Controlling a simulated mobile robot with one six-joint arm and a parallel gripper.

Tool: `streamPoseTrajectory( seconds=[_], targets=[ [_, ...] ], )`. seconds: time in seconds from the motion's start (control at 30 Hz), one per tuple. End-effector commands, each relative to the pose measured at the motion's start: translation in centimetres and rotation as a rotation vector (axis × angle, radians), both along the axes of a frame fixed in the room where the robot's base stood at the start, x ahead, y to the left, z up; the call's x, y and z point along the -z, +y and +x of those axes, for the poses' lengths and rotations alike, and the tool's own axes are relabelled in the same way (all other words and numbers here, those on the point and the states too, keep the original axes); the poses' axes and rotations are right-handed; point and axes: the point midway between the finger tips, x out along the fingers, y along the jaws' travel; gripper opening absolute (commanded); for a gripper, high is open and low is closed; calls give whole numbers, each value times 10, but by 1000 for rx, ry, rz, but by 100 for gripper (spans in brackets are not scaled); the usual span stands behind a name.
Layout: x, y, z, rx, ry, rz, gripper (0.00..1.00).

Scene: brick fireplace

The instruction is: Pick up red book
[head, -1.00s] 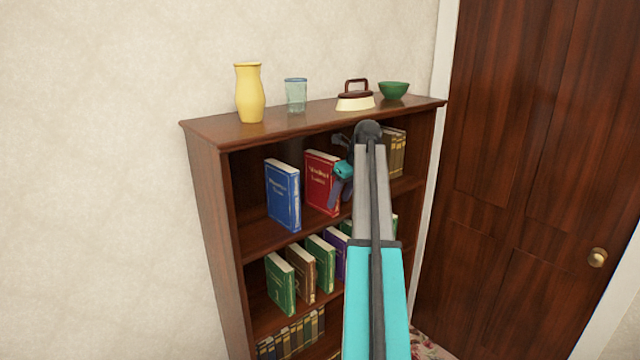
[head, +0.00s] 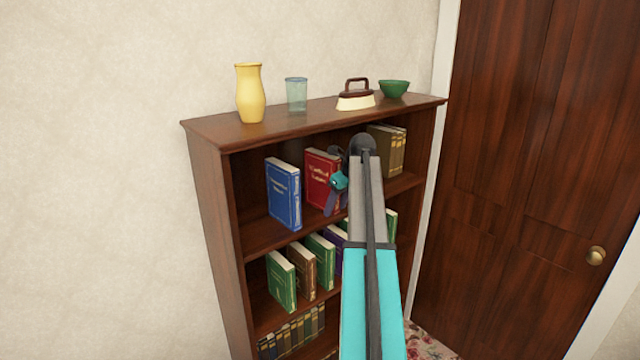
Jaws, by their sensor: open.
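The red book (head: 318,178) stands upright on the top shelf of the brown bookcase (head: 215,215), with its cover facing out. A blue book (head: 284,196) stands to its left with a gap between. My gripper (head: 332,205) is in front of the red book's lower right part and overlaps it in the head view. It is open, and no object shows in it. My arm hides the shelf to the right of the red book. Whether the gripper touches the book cannot be told.
A yellow vase (head: 250,94), a glass (head: 296,95), an iron (head: 356,95) and a green bowl (head: 394,89) stand on top of the bookcase. Brown books (head: 386,150) stand at the shelf's right. Several books fill the lower shelves. A wooden door (head: 530,160) is at right.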

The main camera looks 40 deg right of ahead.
Motion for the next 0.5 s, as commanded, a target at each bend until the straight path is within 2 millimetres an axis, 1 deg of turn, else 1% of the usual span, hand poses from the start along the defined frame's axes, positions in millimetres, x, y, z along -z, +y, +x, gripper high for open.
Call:
streamPoseTrajectory(
  seconds=[0.5],
  targets=[
    [2, 0, -1, 1, 0, 0, 47]
  ],
)
